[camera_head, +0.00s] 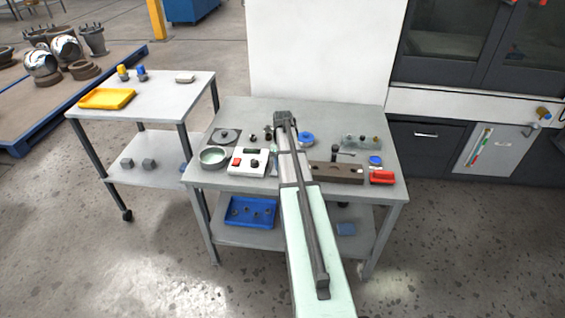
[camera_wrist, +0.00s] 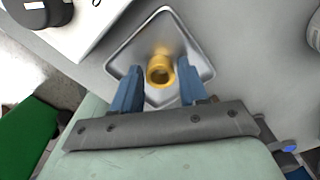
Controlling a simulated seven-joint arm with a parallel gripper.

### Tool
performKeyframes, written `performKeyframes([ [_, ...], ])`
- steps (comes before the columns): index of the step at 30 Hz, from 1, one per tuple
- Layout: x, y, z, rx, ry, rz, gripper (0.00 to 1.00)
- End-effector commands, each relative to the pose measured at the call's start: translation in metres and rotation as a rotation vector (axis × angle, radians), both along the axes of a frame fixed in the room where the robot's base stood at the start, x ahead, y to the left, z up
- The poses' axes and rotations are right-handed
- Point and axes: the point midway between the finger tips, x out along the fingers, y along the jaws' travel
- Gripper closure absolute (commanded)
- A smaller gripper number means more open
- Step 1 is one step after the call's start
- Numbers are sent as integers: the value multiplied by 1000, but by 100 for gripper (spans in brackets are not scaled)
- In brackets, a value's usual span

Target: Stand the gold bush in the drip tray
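The gold bush (camera_wrist: 160,70) shows in the wrist view as a short ring seen from above, its bore facing the camera. It is over the middle of the silver drip tray (camera_wrist: 189,38) and appears to stand on its floor. My gripper (camera_wrist: 159,64) has its two blue fingers apart, one on each side of the bush, with a narrow gap visible beside it. The fingertips point toward the tray. In the head view my arm reaches over the table and hides the bush and most of the tray.
A white control box (camera_head: 248,162) with a black knob stands close left of the tray. A round bowl (camera_head: 213,157), a brown block (camera_head: 336,172) and a red part (camera_head: 381,177) share the grey table (camera_head: 232,111). A side cart with a yellow tray (camera_head: 106,98) stands at left.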

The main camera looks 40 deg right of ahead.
Motion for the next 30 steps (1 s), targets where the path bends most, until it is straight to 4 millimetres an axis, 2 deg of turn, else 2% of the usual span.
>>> performKeyframes([
  [1,0,0,0,0,0,0,52],
  [5,0,0,0,0,0,0,41],
  [12,0,0,1,0,0,0,41],
  [16,0,0,8,-1,-1,0,41],
  [20,0,0,23,-1,-1,0,41],
  [30,0,0,82,-1,-2,0,41],
])
